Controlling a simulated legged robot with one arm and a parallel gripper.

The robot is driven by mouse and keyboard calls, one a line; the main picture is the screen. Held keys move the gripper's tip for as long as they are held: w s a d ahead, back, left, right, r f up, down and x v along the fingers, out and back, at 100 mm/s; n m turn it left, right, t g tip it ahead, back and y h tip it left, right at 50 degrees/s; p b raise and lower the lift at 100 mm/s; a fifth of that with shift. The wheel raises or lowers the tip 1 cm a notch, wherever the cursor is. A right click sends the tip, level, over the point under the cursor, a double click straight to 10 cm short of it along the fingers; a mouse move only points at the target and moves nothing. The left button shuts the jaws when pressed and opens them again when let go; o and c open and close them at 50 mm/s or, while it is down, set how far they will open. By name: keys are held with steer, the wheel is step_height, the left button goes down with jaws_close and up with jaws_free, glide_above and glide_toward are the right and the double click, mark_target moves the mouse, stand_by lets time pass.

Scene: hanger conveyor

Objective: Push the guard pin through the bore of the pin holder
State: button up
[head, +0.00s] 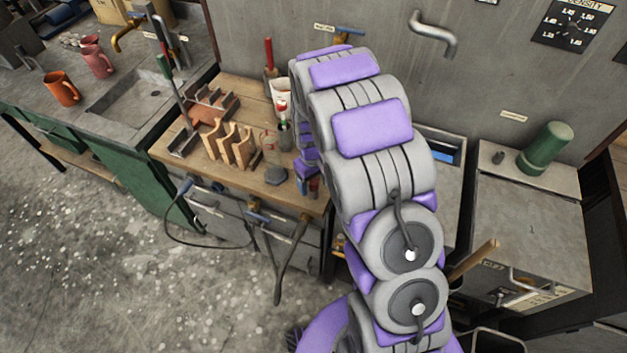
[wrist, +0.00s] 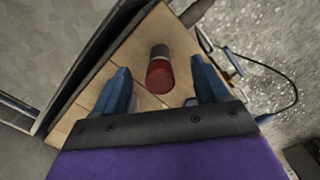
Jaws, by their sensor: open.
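In the wrist view, my gripper (wrist: 160,67) is open, with its two blue fingers spread over the wooden bench top. A short cylinder with a dull red end and a grey body (wrist: 160,75) shows between the fingers; neither finger appears to touch it. It may be the guard pin or its holder; I cannot tell which, and no bore shows. In the head view, my arm reaches down to the right end of the bench, and a small dark and reddish upright piece (head: 314,187) shows just below the gripper, partly hidden.
The wooden bench (head: 190,152) carries wooden racks (head: 238,145), a glass beaker (head: 268,145) and a white cup (head: 281,97). Hoses hang at its front. A sink counter (head: 110,110) with mugs stands left. A grey cabinet (head: 535,225) with a green cylinder (head: 545,148) stands right. Floor at left is clear.

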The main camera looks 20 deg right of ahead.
mark_target(313, 180)
step_height(313, 180, up, 17)
steer(key=p, duration=0.2)
steer(key=shift+w+a, duration=0.15)
steer(key=shift+w, duration=0.2)
steer(key=shift+r, duration=0.1)
steer(key=s+r+m, duration=0.2)
steer(key=s+r, duration=0.2)
steer(key=s, duration=1.3)
steer(key=s+r+m+g, duration=0.1)
steer(key=s+r, duration=0.3)
steer(key=s, duration=1.3)
steer(key=shift+s+m, duration=0.3)
steer(key=shift+m, duration=0.3)
steer(key=shift+r, duration=0.1)
